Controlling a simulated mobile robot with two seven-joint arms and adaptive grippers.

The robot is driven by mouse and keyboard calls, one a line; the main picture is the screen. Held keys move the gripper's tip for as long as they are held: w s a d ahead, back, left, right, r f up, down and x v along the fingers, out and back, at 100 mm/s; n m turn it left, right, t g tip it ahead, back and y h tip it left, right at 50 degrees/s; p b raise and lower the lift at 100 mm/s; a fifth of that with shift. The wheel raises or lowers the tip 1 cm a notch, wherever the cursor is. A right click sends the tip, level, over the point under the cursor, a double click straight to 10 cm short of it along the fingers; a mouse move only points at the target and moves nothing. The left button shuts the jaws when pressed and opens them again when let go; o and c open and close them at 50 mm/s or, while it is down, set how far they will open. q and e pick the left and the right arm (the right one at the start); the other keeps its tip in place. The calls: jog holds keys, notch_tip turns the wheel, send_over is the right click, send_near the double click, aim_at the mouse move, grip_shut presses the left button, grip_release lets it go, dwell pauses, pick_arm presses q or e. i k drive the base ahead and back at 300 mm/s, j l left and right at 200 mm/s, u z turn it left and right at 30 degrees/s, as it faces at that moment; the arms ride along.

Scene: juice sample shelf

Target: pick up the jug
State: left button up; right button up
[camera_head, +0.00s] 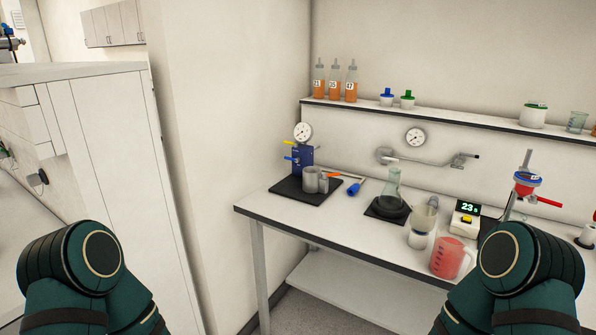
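The jug (447,259) is a translucent red-pink vessel with a handle on its right side and faint markings. It stands upright near the front edge of the white bench (345,225), on the right of the head view. My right arm is just to the right of the jug in the picture and hides the bench behind it. My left arm is at the lower left, far from the bench. Only upper links of both arms show, and neither gripper is in view.
A beaker on a white base (422,227) stands close behind the jug's left. A scale-like device reading 23 (465,220) is behind it. A flask (392,190) sits on a dark plate. A blue-bodied press (299,157) and grey cups are further left. Bottles (335,82) line the shelf.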

aim_at(452, 244)
jog(key=z, duration=1.05)
